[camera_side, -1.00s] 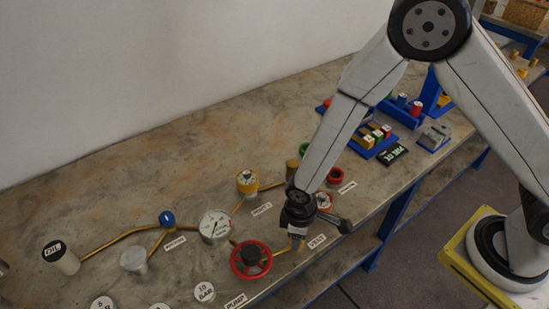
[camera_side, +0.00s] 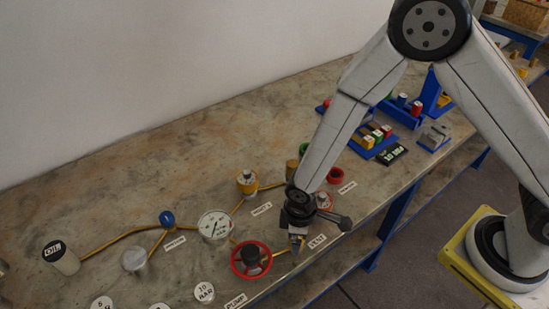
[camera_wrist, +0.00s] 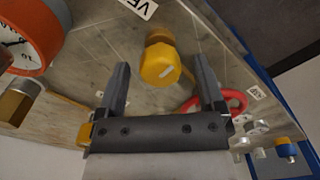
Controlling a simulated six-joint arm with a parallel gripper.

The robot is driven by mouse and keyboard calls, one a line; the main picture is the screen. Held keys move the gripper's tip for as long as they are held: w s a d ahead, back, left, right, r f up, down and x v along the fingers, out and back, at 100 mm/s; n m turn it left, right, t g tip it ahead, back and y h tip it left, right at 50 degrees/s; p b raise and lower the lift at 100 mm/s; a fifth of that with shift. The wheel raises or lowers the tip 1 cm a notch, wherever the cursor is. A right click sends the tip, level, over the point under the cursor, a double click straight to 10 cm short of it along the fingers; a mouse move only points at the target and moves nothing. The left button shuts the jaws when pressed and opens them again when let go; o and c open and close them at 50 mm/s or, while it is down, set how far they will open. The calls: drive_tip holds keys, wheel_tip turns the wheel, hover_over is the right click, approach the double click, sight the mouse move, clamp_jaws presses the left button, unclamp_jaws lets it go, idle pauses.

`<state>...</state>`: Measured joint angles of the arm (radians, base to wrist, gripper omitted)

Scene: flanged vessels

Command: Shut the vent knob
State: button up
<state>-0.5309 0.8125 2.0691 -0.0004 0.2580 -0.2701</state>
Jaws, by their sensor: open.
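The vent knob (camera_wrist: 160,66) is a yellow cap with a white stripe on a brass stem, seen in the wrist view close to a label starting "VE". My gripper (camera_wrist: 161,62) is open, with one finger on each side of the knob and a visible gap on both sides. In the side view my gripper (camera_side: 297,244) points down beside the VENT label (camera_side: 317,242) at the bench's front edge. There it hides the knob.
A red handwheel (camera_side: 251,260) stands just left of my gripper, with a white dial gauge (camera_side: 214,225) beyond it. The back left of the bench is clear.

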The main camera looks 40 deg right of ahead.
drive_tip(key=shift+r, duration=3.9)
drive_tip(key=s+d+r+m+t, duration=0.1)
drive_tip(key=d+r+m, duration=0.3)
drive_tip(key=d, duration=0.5)
drive_tip(key=s+d+r+m+t, duration=0.1)
drive_tip(key=s+d+r+m, duration=0.1)
drive_tip(key=d+r+m, duration=0.3)
drive_tip(key=d+r, duration=0.1)
drive_tip(key=d, duration=0.3)
drive_tip(key=shift+s+d+t, duration=0.25)
drive_tip(key=shift+t, duration=0.05)
